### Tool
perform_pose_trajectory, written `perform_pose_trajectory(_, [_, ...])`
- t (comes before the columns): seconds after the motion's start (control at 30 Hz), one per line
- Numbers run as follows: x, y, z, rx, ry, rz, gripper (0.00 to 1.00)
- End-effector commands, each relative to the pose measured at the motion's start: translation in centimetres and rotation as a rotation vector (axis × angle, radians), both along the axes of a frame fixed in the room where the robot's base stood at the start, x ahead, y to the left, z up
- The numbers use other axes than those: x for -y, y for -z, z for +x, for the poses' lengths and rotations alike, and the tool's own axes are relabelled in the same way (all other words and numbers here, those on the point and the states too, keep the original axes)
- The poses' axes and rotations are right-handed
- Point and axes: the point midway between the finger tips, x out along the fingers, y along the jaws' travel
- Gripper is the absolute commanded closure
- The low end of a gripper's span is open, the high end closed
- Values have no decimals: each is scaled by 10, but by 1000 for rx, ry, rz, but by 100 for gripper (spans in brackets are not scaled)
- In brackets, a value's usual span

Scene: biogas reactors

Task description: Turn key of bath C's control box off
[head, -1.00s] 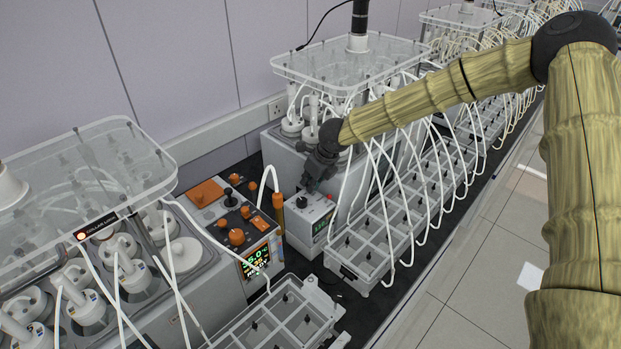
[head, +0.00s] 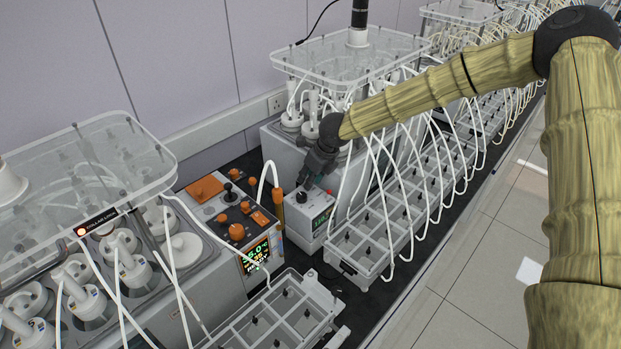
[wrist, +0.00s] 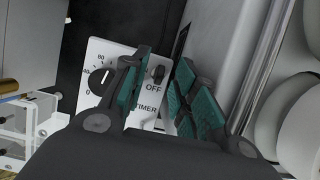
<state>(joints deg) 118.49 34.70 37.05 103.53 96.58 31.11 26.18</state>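The control box (head: 311,217) is a small white box with a greenish display on its front, standing between two reactor baths. In the wrist view its white top panel (wrist: 150,123) carries a black dial (wrist: 101,84) marked 0, 40 and 80, and the words OFF and TIMER. A small black key or switch (wrist: 157,74) stands above the word OFF. My gripper (head: 308,184) is above the box, pointing down. In the wrist view my gripper (wrist: 164,62) is open, its green-padded fingers on either side of the key with gaps. Contact cannot be told.
The left bath has a control panel with orange knobs (head: 236,231) and a lit display (head: 255,257). An orange-brown upright cylinder (head: 278,206) stands beside the box. Tube-lined trays (head: 360,262) lie right of it. The floor (head: 455,290) at right is clear.

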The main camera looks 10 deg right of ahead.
Motion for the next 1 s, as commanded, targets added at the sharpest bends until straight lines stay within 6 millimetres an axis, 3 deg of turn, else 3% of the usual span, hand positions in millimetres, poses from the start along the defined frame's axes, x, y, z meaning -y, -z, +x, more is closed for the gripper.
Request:
perform_pose_trajectory(0.6, [22, -90, -30, 2, 0, 1, 71])
perform_pose_trajectory(0.8, [26, -105, -35, 0, 1, 2, 71])
perform_pose_trajectory(1.0, [26, -107, -36, -1, 0, 0, 71])
